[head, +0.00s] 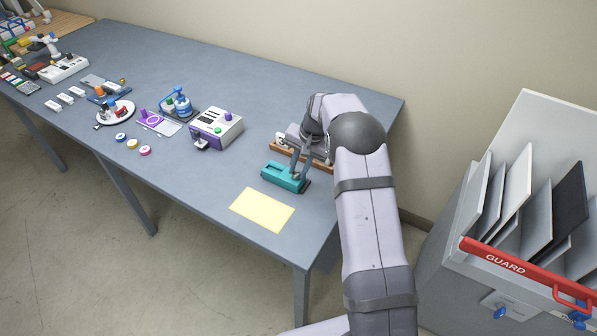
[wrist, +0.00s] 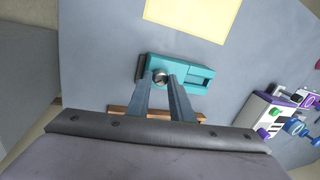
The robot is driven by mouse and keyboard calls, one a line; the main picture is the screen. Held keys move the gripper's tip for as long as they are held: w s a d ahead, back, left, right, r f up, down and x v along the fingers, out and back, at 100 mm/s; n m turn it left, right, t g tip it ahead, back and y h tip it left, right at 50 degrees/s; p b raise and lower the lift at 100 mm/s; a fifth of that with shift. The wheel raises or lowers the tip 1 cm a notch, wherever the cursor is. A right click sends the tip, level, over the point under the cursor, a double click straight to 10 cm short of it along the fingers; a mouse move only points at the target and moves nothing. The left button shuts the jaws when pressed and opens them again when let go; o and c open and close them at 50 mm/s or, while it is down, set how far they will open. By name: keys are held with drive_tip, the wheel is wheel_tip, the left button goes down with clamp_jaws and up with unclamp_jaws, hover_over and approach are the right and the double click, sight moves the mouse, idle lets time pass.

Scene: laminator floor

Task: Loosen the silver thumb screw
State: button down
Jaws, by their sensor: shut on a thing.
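The silver thumb screw (wrist: 160,76) shows in the wrist view as a small round metallic head near one end of a teal block-shaped fixture (wrist: 196,66). My gripper (wrist: 161,80) has its two fingers on either side of the screw head and is shut on it. In the head view the teal fixture (head: 280,178) sits near the right end of the blue-grey table, with my gripper (head: 297,178) reaching down to it. The screw is hidden there behind my gripper.
A yellow sheet (head: 262,210) lies in front of the fixture. A wooden strip (head: 282,149) lies behind it. A white and purple machine (head: 216,127) stands to the left. A grey rack with a red guard bar (head: 520,268) stands right of the table.

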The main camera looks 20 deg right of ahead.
drive_tip(key=n, duration=0.4)
drive_tip(key=n+g, duration=0.1)
drive_tip(key=shift+w+d+n+y, duration=0.1)
drive_tip(key=shift+w+n+y, duration=0.2)
drive_tip(key=shift+n, duration=0.1)
drive_tip(key=n+g, duration=0.1)
drive_tip(key=n, duration=0.4)
drive_tip(key=shift+w+p, duration=0.1)
drive_tip(key=shift+p, duration=0.25)
drive_tip(key=shift+n, duration=0.3)
drive_tip(key=c, duration=1.6)
unclamp_jaws()
drive_tip(key=shift+o, duration=0.2)
drive_tip(key=shift+r, duration=0.1)
